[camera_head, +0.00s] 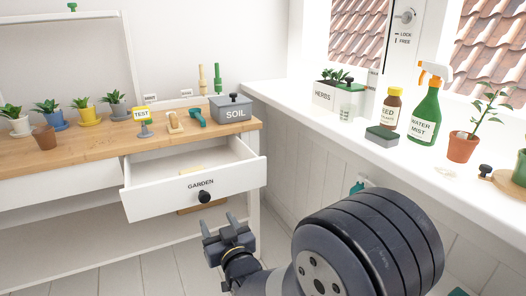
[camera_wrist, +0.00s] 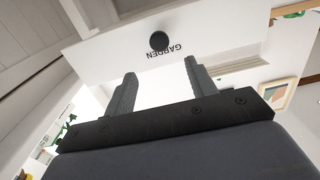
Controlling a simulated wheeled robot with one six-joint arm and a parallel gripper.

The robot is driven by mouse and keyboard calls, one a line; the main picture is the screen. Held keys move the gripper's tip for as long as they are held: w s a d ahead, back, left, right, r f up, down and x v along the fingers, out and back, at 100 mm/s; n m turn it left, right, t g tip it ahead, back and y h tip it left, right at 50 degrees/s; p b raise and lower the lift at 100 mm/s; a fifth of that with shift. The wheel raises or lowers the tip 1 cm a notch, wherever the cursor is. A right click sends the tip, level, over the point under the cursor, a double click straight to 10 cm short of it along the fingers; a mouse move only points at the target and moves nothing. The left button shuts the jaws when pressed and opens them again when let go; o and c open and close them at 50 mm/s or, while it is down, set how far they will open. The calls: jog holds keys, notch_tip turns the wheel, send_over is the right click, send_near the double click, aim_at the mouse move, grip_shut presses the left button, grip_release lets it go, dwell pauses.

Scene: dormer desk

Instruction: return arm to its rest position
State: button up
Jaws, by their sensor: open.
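My gripper (camera_head: 224,228) is in front of the desk, just below and to the right of the open drawer's dark knob. Its two fingers stand apart with nothing between them; they also show in the wrist view (camera_wrist: 157,88). The white drawer labelled GARDEN (camera_head: 150,203) is pulled out. In the wrist view its front (camera_wrist: 110,62) and round black knob (camera_wrist: 159,41) appear upside down beyond the fingers, apart from them. My arm reaches in from the lower right of the head view.
The wooden desk top (camera_head: 75,158) holds several potted plants, a TEST sign (camera_head: 144,115) and a grey SOIL box (camera_head: 234,108). The white windowsill (camera_head: 340,122) at right holds a HERBS box (camera_head: 337,97), a green spray bottle (camera_head: 425,112) and a terracotta-potted plant (camera_head: 462,147). Floor at lower left is clear.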

aim_at(205, 198)
jog(key=b+x, duration=0.1)
jog(key=x, duration=0.8)
jog(key=shift+w+b, duration=0.3)
jog(key=shift+b, duration=0.1)
jog(key=shift+x, duration=0.85)
